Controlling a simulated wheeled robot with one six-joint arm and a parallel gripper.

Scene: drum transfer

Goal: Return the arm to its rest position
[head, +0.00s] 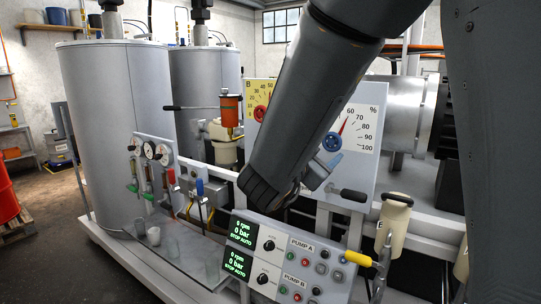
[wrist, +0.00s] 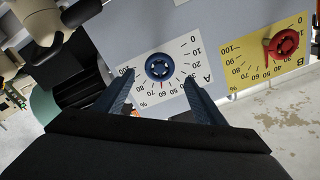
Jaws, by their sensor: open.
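My arm (head: 325,90) reaches down across the middle of the head view, in front of the dial panel. My gripper (wrist: 158,76) shows in the wrist view as two dark blue fingers, spread apart with nothing held. The blue knob (wrist: 159,67) of dial A appears between the fingertips; I cannot tell how far in front of it they are. Its red mark is near 60. In the head view the blue knob (head: 332,141) shows just right of my arm. The gripper is mostly hidden behind the arm there.
A red knob of dial B (wrist: 284,44) is beside dial A. A pump control box (head: 290,262) with buttons stands below my arm. Metal tanks (head: 118,120) and gauges (head: 149,151) are at left.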

